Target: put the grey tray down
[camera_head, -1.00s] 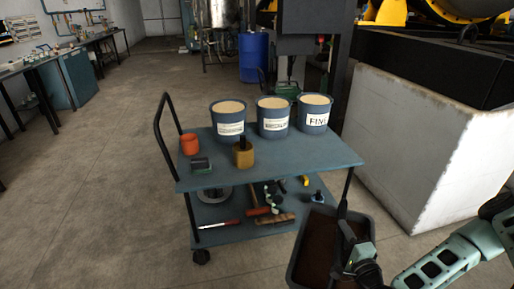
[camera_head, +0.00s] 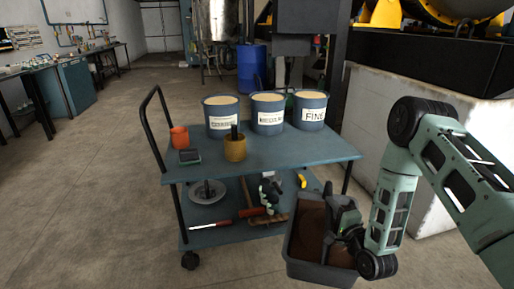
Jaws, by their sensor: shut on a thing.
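The grey tray (camera_head: 322,273) is a dark rectangular tub with brown material inside, at the lower middle right of the head view. My gripper (camera_head: 345,222) is shut on the tray at its right side. The tray is in front of the right end of the blue-grey cart and covers part of its lower shelf. I cannot tell whether its underside touches anything. The fingertips are partly hidden by the gripper body and arm.
The cart's top (camera_head: 270,157) holds three labelled buckets (camera_head: 267,118), an orange cup (camera_head: 179,137), a mustard-coloured pot (camera_head: 235,148) and a small dark box. Its lower shelf (camera_head: 215,236) holds several tools. A white block wall (camera_head: 385,110) stands at right. Floor (camera_head: 90,215) at left is clear.

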